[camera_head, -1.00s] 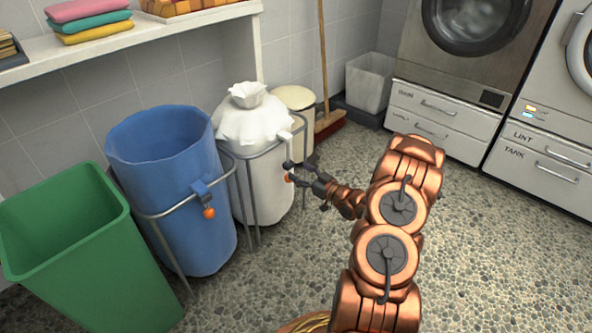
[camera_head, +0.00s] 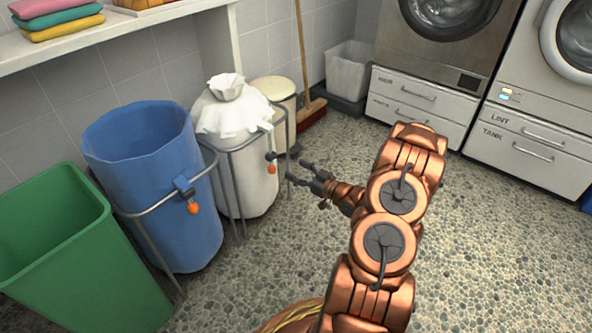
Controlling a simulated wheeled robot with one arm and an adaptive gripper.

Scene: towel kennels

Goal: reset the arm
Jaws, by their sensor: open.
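My gripper (camera_head: 298,172) shows in the head view at the end of my copper arm, left of the arm's upper links. Its two dark fingers are spread apart with nothing between them. It is over the pebbled floor, just right of the white bag (camera_head: 243,150) in its metal stand. The bag's top is gathered into a tied knot. An orange-tipped clamp (camera_head: 271,168) on that stand's rim is close to the fingertips, with a small gap between them.
A blue bag (camera_head: 155,190) in a stand and a green bin (camera_head: 75,255) stand at left. A cream bin (camera_head: 275,95), a broom (camera_head: 312,108) and a pale bin (camera_head: 348,72) stand behind. Washing machines (camera_head: 425,95) line the back right. The floor (camera_head: 490,240) at right is clear.

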